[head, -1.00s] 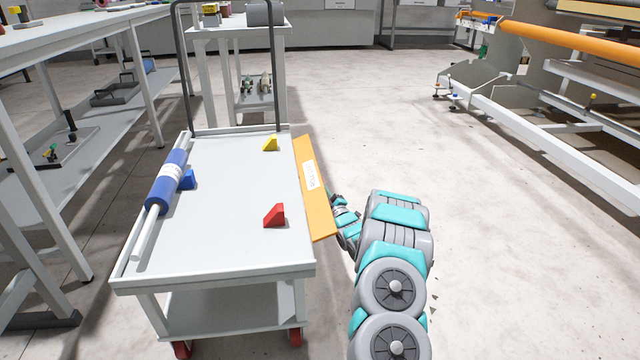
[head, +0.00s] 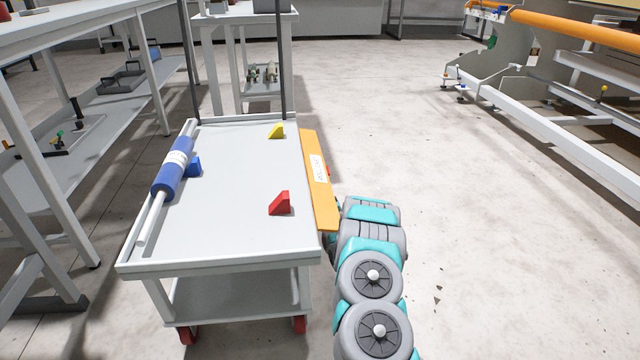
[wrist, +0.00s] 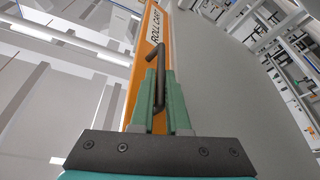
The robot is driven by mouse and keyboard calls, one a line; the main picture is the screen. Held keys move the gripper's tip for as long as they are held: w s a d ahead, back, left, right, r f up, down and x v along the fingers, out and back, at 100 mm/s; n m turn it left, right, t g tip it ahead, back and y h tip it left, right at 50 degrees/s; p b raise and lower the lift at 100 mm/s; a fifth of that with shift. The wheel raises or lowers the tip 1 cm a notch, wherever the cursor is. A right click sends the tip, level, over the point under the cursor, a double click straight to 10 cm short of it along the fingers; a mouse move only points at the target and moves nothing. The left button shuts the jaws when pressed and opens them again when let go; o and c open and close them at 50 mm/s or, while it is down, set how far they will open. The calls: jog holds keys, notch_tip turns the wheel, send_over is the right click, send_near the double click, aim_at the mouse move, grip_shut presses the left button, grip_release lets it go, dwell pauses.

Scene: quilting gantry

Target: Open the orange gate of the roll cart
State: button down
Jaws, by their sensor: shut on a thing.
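The orange gate (head: 319,190) runs along the right side of the grey roll cart (head: 235,215), with a white label on its visible face. It looks tilted outward from the cart top; its exact angle is hard to tell. In the wrist view the gate (wrist: 145,50) carries ROLL CART lettering and a dark bar handle (wrist: 160,50). My gripper (wrist: 160,78) is shut on that handle, its green fingers on both sides of the bar. In the head view my gripper is hidden behind the gate, on its outer side.
On the cart top are a blue roll (head: 172,170) on a white bar, and red (head: 280,204), yellow (head: 276,131) and blue (head: 194,167) wedges. Tables stand left and behind. Floor right of the cart is open up to the gantry frame (head: 560,120).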

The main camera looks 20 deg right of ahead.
dwell(0.4)
jog(key=c, duration=0.9)
grip_release()
jog(key=p+v, duration=0.1)
jog(key=v, duration=0.6)
jog(key=shift+s+f, duration=0.15)
jog(key=shift+s, duration=0.2)
jog(key=shift+a, duration=0.1)
jog(key=shift+c, duration=0.2)
